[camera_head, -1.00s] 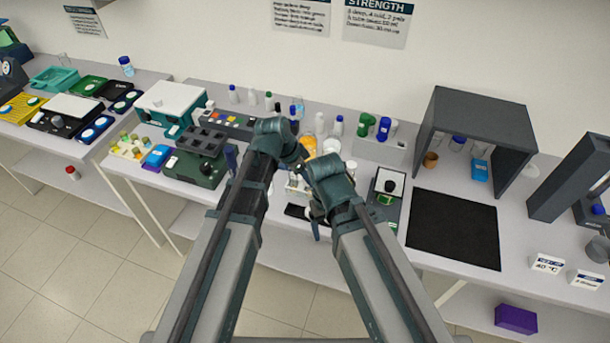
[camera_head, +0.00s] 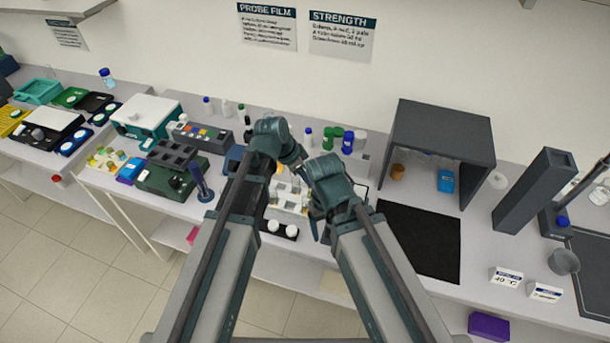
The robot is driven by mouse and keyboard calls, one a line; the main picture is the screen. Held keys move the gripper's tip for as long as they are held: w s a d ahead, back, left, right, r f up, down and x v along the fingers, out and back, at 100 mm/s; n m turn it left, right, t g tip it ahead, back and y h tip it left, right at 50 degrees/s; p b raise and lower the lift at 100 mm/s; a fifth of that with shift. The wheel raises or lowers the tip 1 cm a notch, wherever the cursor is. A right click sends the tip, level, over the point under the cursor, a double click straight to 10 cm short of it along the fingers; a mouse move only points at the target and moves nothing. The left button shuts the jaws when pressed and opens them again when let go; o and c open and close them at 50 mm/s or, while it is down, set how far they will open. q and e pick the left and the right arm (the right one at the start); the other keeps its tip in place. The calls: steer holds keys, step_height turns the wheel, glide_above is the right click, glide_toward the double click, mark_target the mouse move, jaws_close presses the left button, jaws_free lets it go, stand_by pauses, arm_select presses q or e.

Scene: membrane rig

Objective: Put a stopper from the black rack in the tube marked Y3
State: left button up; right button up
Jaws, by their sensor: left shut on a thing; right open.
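A low black rack (camera_head: 266,235) lies near the bench's front edge, with two round white stoppers (camera_head: 274,226) showing in it. Behind it stands a pale rack (camera_head: 292,208) with tubes, partly covered by my grippers. I cannot read any tube marks, so I cannot tell which is Y3. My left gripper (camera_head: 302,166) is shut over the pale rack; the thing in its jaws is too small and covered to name. My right gripper (camera_head: 316,228) is open, lower, just right of the black rack. Its fingertips are mostly hidden by its own wrist.
A dark green block unit (camera_head: 165,180) and a blue cylinder on a stand (camera_head: 200,182) are to the left. A black mat (camera_head: 418,240) and a grey open-fronted hood (camera_head: 440,125) are to the right. Bottles (camera_head: 328,138) stand behind my grippers.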

arm_select(q)
steer(key=shift+f+b, duration=0.35)
steer(key=shift+f, duration=0.3)
steer(key=shift+f, duration=0.1)
steer(key=shift+f+b, duration=2.9)
steer(key=shift+b, duration=0.05)
steer(key=shift+f+b, duration=0.3)
steer(key=shift+b, duration=0.05)
steer(key=o, duration=1.2)
steer(key=shift+a+r, duration=0.1)
steer(key=p+v, duration=1.3)
steer(key=shift+r, duration=0.35)
steer(key=shift+s+a, duration=0.1)
